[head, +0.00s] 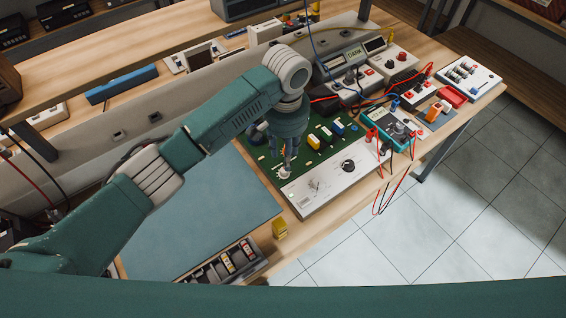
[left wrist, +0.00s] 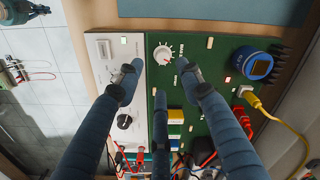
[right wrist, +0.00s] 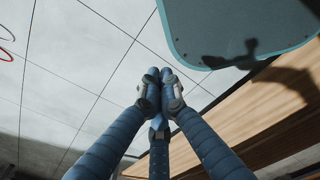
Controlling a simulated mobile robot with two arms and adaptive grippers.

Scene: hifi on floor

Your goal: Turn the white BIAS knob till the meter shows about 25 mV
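The white knob (left wrist: 163,53) with a scale around it sits on the green circuit board (left wrist: 205,110); in the head view only part of the knob (head: 284,173) shows below my gripper. My left gripper (head: 288,160) points down over the board's near-left part. Its fingers are apart and empty; in the left wrist view the fingertips (left wrist: 158,68) stand to either side of the knob, and I cannot tell if they touch it. A teal handheld meter (head: 391,127) and a bench unit with a display (head: 355,54) stand behind; no reading is legible. My right gripper (right wrist: 160,78) is shut and empty.
A white panel with a black knob (head: 348,166) adjoins the board. A blue round part (left wrist: 254,63) stands near the white knob. Red, blue and black leads hang around the meter. A blue-grey mat (head: 190,222) lies left. Below the right gripper is tiled floor (right wrist: 75,70).

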